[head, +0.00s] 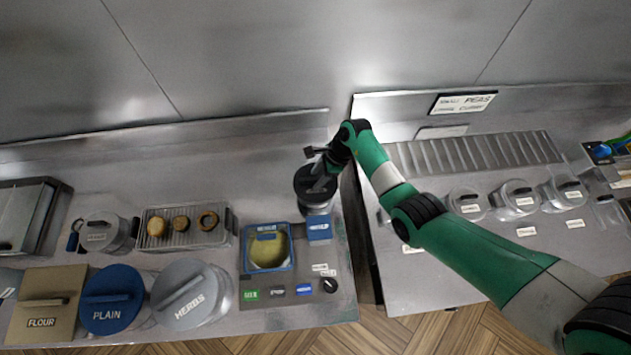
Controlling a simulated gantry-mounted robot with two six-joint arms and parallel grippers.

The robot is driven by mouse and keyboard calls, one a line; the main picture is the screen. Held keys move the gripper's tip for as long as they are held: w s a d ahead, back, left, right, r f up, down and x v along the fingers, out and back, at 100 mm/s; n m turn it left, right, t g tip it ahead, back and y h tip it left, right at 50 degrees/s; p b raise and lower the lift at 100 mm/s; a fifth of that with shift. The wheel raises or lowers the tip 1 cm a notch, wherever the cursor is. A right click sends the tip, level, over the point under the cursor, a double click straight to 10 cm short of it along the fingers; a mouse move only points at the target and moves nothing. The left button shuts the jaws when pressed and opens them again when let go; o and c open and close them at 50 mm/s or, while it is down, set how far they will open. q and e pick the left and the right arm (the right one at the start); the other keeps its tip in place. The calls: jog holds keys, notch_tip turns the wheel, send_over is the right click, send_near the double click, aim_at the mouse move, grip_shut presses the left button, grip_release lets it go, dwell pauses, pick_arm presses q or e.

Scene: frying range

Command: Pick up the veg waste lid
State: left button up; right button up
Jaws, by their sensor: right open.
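My right gripper (321,165) is at the back of the left counter, over a round dark lid (309,181) with a bar handle. The lid sits on a grey cylindrical container (317,208). The gripper is open; I cannot tell whether its fingers touch the handle, as the arm and dark parts overlap there. No veg waste label is readable on this lid, so I cannot confirm its name. My left gripper is not in view.
A small blue box (319,229) and a blue-rimmed tray (246,259) stand in front. A wire rack (216,239) holds round food pieces. Lidded bins marked FLOUR (41,322), PLAIN (112,313) and HERBS (190,309) line the front left. A gap separates the two counters.

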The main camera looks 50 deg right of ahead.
grip_shut()
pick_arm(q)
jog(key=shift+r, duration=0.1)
pick_arm(e)
jog(key=shift+r, duration=0.15)
